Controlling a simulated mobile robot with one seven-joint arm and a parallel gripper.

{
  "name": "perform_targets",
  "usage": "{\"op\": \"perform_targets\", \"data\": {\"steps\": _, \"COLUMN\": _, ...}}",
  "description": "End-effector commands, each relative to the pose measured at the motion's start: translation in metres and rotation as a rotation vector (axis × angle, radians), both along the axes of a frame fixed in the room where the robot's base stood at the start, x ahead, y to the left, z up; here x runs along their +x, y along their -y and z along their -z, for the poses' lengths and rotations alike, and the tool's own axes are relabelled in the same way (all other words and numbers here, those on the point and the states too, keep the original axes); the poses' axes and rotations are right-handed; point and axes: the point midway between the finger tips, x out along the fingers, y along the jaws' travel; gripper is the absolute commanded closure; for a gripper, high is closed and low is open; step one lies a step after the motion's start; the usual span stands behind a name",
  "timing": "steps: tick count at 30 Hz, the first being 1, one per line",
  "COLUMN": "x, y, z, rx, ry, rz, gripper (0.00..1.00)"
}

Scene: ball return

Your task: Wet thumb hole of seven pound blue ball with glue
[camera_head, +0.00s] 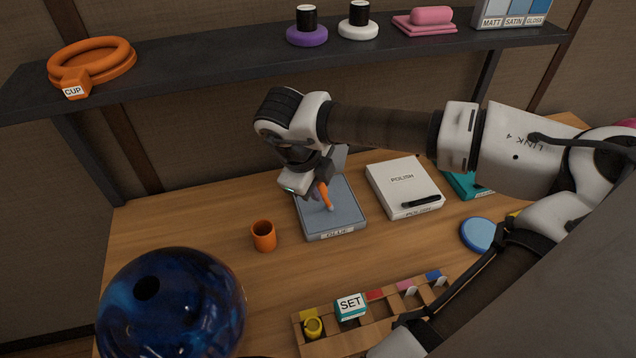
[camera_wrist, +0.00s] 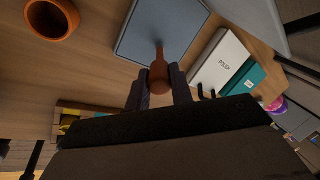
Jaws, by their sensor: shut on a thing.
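My gripper (camera_head: 318,187) is shut on an orange applicator (camera_head: 326,197) over the glue tray (camera_head: 338,226), a flat blue-grey box labelled GLUE. In the wrist view the applicator (camera_wrist: 159,74) sits between the two dark fingers, its thin end pointing at the tray (camera_wrist: 145,42). I cannot tell whether its tip touches the tray or carries glue. The dark blue marbled ball (camera_head: 190,310) is at the lower left in the head view, with one dark hole (camera_head: 146,288) facing up. No weight mark on it is readable.
An orange cup (camera_head: 263,236) stands between ball and tray. A white POLISH box (camera_head: 403,187) lies right of the tray, a blue disc (camera_head: 478,234) farther right. A wooden rack (camera_head: 378,310) with a SET block (camera_head: 350,306) is in front. A dark shelf (camera_head: 200,72) spans above.

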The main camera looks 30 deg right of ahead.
Motion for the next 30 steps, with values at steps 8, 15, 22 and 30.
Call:
{"op": "perform_targets", "data": {"steps": 8, "x": -0.001, "y": 0.0, "z": 0.002, "rx": 0.003, "ry": -0.004, "rz": 0.001, "gripper": 1.0}}
{"op": "perform_targets", "data": {"steps": 15, "x": -0.001, "y": 0.0, "z": -0.005, "rx": 0.002, "ry": -0.004, "rz": 0.001, "gripper": 1.0}}
{"op": "perform_targets", "data": {"steps": 22, "x": -0.001, "y": 0.0, "z": -0.025, "rx": 0.0, "ry": -0.002, "rz": 0.002, "gripper": 1.0}}
{"op": "perform_targets", "data": {"steps": 30, "x": -0.001, "y": 0.0, "z": -0.047, "rx": 0.0, "ry": -0.001, "rz": 0.0, "gripper": 1.0}}
